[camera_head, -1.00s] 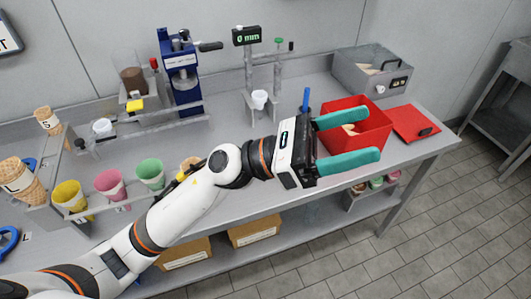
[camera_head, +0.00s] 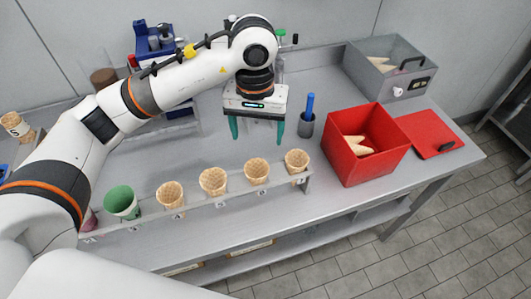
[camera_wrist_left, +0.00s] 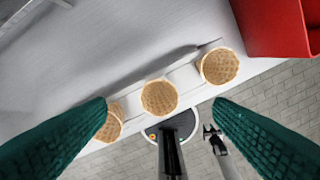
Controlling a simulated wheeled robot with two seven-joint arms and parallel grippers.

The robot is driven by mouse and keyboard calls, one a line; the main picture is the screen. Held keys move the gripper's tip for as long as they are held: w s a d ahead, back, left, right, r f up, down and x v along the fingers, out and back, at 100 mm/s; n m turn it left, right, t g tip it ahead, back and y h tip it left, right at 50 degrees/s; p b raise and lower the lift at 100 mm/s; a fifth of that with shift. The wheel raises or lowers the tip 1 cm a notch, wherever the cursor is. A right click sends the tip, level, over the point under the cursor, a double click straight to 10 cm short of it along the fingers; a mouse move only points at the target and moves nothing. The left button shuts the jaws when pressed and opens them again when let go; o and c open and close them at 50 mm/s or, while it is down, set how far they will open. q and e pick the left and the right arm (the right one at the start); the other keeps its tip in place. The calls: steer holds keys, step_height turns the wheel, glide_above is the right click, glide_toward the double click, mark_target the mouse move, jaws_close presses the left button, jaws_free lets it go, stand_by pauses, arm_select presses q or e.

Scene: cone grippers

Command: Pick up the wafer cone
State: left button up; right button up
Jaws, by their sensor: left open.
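Several tan wafer cones stand mouth up in a front rack (camera_head: 235,195). The right-end cone (camera_head: 297,160) also shows in the left wrist view (camera_wrist_left: 218,66). Left of it are a second cone (camera_head: 257,170), also in the wrist view (camera_wrist_left: 159,97), and a third cone (camera_head: 213,180), partly behind a finger there (camera_wrist_left: 110,122). Paler cones (camera_head: 360,147) lie in the red bin (camera_head: 385,160). My left gripper (camera_head: 257,128) is open and empty, behind the rack, teal fingers pointing down. A small dark fork low in the wrist view may be my right gripper; its state is unclear.
A green cup (camera_head: 122,202) stands left in the rack. A grey cup with a blue handle (camera_head: 307,122) is right of my gripper. A grey bin (camera_head: 390,70) and red lid (camera_head: 430,135) are at the right. Bare counter lies between gripper and rack.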

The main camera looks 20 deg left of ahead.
mark_target(257, 168)
arm_select(q)
steer(key=shift+s+f+p, duration=0.55)
steer(key=shift+s+f, duration=0.05)
steer(key=shift+f, duration=0.2)
steer(key=f, duration=0.1)
steer(key=s+f+p, duration=0.1)
steer(key=f, duration=0.1)
steer(key=shift+f, duration=0.2)
step_height(257, 168, down, 5)
steer(key=p, duration=0.3)
steer(key=shift+d+r, duration=0.1)
steer(key=shift+f, duration=0.4)
steer(key=shift+w+f, duration=0.15)
steer(key=shift+f, duration=0.1)
steer(key=c, duration=0.7)
arm_select(e)
steer(key=s+r, duration=0.3)
steer(key=r, duration=0.2)
steer(key=shift+s, duration=0.2)
